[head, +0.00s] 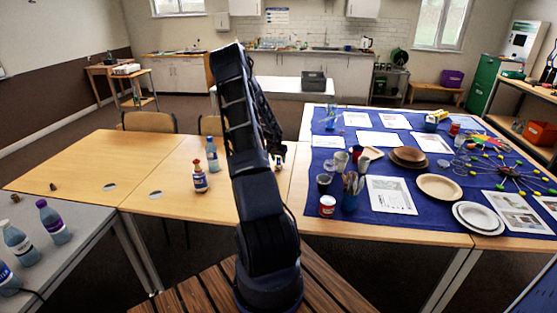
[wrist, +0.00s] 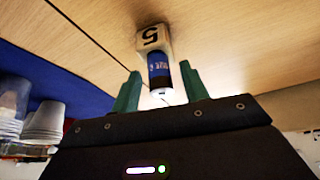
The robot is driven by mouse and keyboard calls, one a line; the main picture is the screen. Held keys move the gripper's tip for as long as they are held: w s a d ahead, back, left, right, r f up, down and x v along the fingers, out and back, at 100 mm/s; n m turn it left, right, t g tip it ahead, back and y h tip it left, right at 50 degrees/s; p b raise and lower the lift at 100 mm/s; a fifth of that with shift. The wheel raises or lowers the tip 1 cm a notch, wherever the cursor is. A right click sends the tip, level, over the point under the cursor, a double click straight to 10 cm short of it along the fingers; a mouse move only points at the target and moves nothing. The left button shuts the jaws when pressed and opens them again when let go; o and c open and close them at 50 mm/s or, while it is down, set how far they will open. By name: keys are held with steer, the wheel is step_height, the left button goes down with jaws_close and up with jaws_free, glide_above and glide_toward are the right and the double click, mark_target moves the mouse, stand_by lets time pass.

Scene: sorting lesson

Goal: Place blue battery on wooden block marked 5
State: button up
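The wooden block marked 5 (wrist: 153,38) sits on the light wooden table in the wrist view, its number upside down. The blue battery (wrist: 160,70) overlaps the block's near edge in that view, its silver end towards me. It appears to be on the block, but I cannot tell the exact contact. My gripper (wrist: 159,80) has its two green fingers on either side of the battery, with a visible gap on each side. It is open.
Bottles (head: 200,178) stand on the wooden table left of my arm. The blue cloth (head: 340,222) to the right carries cups, plates, papers and a red-labelled can (head: 327,206). Stacked white cups (wrist: 45,122) show at the left in the wrist view. The far-left wooden tabletop is mostly clear.

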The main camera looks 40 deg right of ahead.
steer(key=v, duration=1.2)
steer(key=s+a+r+n+t+y, duration=0.1)
steer(key=s+a+r+n+y, duration=0.3)
steer(key=a+r, duration=0.95)
steer(key=s+a+r+n+t, duration=0.1)
steer(key=s+a+r, duration=0.4)
steer(key=a+r, duration=0.8)
steer(key=s+a+r+n, duration=0.2)
steer(key=s+a+n, duration=0.1)
steer(key=s+a, duration=0.6)
steer(key=s+a+r+n, duration=0.2)
steer(key=s+a, duration=0.7)
steer(key=s, duration=0.8)
steer(key=shift+s+a+n, duration=0.3)
steer(key=shift+a+n, duration=0.1)
steer(key=shift+n, duration=0.4)
